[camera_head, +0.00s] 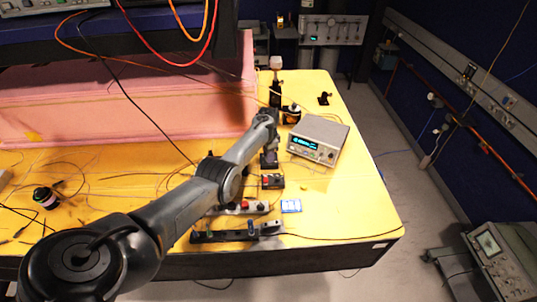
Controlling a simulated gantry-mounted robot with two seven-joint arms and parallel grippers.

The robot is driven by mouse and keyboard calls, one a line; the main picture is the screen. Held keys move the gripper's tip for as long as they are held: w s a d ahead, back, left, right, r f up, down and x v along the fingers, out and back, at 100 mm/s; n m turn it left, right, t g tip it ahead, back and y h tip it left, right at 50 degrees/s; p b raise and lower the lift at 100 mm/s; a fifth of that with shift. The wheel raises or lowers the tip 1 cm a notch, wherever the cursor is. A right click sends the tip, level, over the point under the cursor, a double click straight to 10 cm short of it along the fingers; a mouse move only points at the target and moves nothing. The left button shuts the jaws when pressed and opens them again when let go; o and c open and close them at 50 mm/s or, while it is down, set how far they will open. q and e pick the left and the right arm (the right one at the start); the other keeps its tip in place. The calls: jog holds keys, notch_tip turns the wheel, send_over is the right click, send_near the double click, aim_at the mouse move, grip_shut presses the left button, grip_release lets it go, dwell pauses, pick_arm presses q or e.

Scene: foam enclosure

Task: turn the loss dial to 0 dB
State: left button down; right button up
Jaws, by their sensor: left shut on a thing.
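My left arm reaches in from the lower left across the yellow table. My left gripper (269,159) points down at its end, left of the grey instrument. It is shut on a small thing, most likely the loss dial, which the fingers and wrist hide. The dial's markings and setting cannot be read. A small dark box with a red part (272,181) sits just in front of the gripper. The grey instrument (318,138) has a lit cyan display and small knobs on its front. My right gripper is not in view.
A pink foam wall (130,105) stands behind and left. A power strip (238,208), a blue-and-white card (291,206) and a dark rail (238,232) lie in front. Loose cables cross the table (352,205). Its right part is mostly clear.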

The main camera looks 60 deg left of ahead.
pick_arm(q)
jog(key=c, duration=0.9)
grip_release()
jog(key=shift+o, duration=0.2)
notch_tip(320, 180, up, 11)
jog(key=p, duration=0.2)
